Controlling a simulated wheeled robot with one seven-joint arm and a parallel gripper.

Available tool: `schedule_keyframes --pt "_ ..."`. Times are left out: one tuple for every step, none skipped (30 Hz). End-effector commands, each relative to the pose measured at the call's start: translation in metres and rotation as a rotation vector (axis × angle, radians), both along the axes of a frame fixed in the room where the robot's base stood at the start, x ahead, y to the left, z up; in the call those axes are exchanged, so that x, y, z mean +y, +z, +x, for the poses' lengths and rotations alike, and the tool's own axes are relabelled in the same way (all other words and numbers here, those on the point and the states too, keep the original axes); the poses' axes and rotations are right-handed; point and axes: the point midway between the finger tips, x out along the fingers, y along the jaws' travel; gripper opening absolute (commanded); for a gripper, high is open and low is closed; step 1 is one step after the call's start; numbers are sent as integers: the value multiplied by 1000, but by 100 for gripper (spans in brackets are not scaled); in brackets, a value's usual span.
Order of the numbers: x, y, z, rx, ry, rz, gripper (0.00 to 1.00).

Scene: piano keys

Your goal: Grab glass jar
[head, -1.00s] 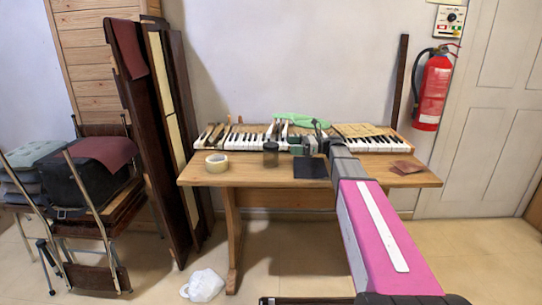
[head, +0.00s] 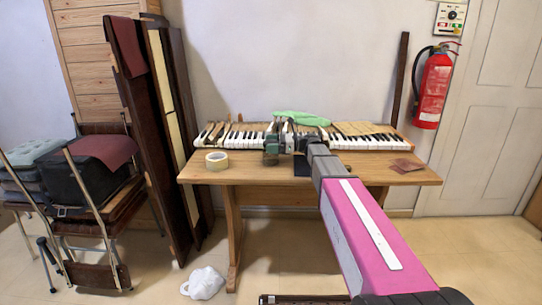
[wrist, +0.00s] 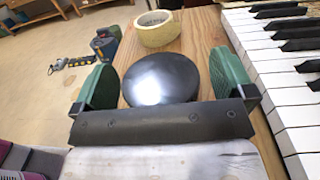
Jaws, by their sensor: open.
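The glass jar (wrist: 160,80) shows in the wrist view from above as a round, shiny black lid; its glass body is hidden below. It stands on the wooden table (head: 240,178). My gripper (wrist: 163,84) is open, with one green finger pad on each side of the lid.
A roll of tape (head: 217,161) lies to the left of the jar. Piano keys (head: 370,140) run along the back of the table, close beside my gripper in the wrist view. Brownish-red sheets (head: 406,165) lie at the right end. The table's front is mostly clear.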

Motion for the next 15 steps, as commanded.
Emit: schedule_keyframes --pt "0 0 0 0 0 0 100" --pt "0 0 0 0 0 0 100" --pt "0 0 0 0 0 0 90" --pt "0 0 0 0 0 0 80" --pt "0 0 0 0 0 0 71" --pt "0 0 0 0 0 0 58" --pt "0 0 0 0 0 0 48" --pt "0 0 0 0 1 0 38" --pt "0 0 0 0 1 0 34" --pt "0 0 0 0 1 1 34" --pt "0 0 0 0 1 1 34" --pt "0 0 0 0 1 1 34" --pt "0 0 0 0 1 1 34" --pt "0 0 0 0 1 1 34" --pt "0 1 0 0 1 1 34"
